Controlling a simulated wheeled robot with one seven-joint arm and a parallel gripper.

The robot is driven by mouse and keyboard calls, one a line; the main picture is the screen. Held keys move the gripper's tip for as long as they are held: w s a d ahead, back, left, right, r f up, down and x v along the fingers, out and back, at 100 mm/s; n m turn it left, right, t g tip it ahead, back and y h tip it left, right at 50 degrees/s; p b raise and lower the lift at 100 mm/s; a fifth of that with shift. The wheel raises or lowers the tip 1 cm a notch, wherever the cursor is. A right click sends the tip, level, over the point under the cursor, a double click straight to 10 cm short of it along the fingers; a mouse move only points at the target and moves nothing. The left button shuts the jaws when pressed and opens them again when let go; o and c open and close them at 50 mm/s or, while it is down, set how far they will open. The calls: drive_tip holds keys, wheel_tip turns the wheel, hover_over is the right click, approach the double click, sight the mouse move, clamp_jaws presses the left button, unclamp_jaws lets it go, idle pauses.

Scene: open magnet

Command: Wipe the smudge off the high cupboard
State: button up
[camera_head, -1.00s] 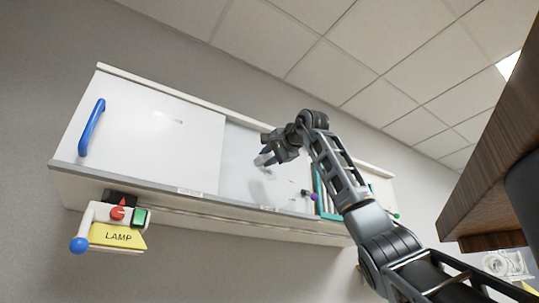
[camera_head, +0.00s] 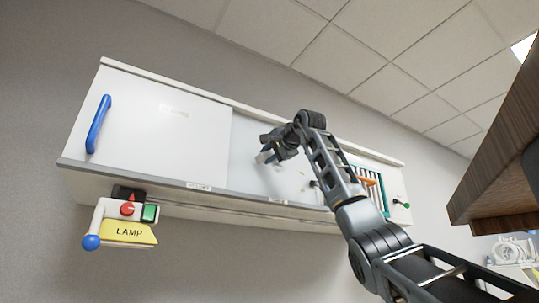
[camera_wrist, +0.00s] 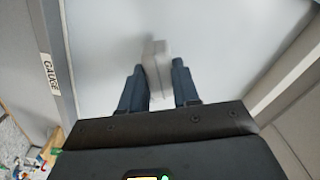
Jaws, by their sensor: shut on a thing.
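The high cupboard (camera_head: 150,135) is a long white wall unit, tilted in the head view, with a blue handle (camera_head: 98,124) at its left. My gripper (camera_head: 264,157) is at the middle of its front, just right of a panel edge. In the wrist view my gripper (camera_wrist: 157,75) is shut on a pale grey block (camera_wrist: 156,62). The block's far end is at or close to a plain pale panel (camera_wrist: 190,25); I cannot tell if it touches. A faint pale mark (camera_head: 173,110) shows on the left panel. I cannot make out a clear smudge.
A lamp control box (camera_head: 128,232) with a red knob, green switch and lever hangs below the cupboard's left end. A teal rack (camera_head: 384,190) is at the right end. A dark wooden edge (camera_head: 495,165) stands close at the right.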

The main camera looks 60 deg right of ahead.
drive_tip(key=shift+x, duration=0.9)
idle(0.3)
